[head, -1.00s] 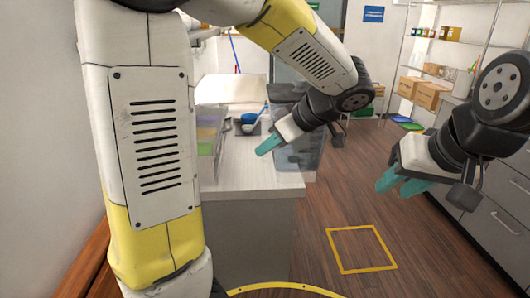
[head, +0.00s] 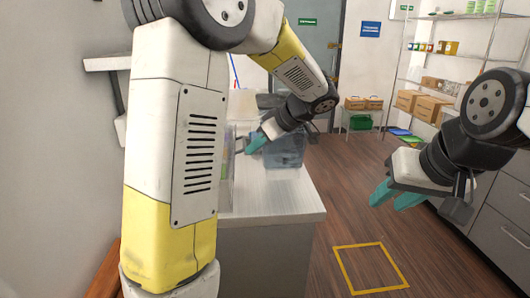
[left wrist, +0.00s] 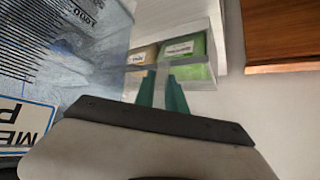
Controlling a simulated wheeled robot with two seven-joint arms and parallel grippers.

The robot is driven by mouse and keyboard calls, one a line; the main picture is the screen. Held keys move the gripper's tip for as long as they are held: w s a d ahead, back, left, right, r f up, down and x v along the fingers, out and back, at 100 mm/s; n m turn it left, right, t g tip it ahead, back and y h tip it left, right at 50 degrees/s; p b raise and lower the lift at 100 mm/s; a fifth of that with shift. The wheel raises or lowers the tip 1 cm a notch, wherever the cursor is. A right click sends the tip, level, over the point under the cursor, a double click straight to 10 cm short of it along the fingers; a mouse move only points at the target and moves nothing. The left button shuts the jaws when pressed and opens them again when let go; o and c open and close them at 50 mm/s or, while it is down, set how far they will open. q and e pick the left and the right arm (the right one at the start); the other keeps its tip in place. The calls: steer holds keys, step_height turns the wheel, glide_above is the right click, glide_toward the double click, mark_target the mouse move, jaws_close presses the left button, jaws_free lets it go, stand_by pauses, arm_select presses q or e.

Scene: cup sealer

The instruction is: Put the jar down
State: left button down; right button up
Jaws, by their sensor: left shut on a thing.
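My left gripper (head: 256,143) is over the far part of the white counter, pointing left. In the left wrist view its teal fingers (left wrist: 162,92) are a little apart, with a pale, see-through strip between them. That strip seems to be part of the jar; its shape and contents cannot be made out, and in the head view I cannot pick it out. My right gripper (head: 396,196) hangs over the floor at the right, its two teal fingers apart and nothing visible between them.
The white counter (head: 275,195) is clear at its near end. A bluish see-through bin (head: 287,153) stands beside my left gripper. A clear holder with green and brown packs (left wrist: 188,58) is just beyond the fingers. A labelled see-through surface (left wrist: 55,70) is close on the left. Shelves (head: 460,50) stand at the right.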

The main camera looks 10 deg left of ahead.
arm_select(q)
steer(key=w+a+f, duration=0.1)
steer(key=w+f, duration=0.2)
steer(key=w, duration=0.1)
steer(key=shift+w+a+f, duration=0.25)
steer(key=shift+w+f, duration=0.1)
steer(key=shift+f, duration=0.05)
stand_by(0.4)
steer(key=shift+f, duration=0.15)
steer(key=c, duration=1.4)
jaws_free()
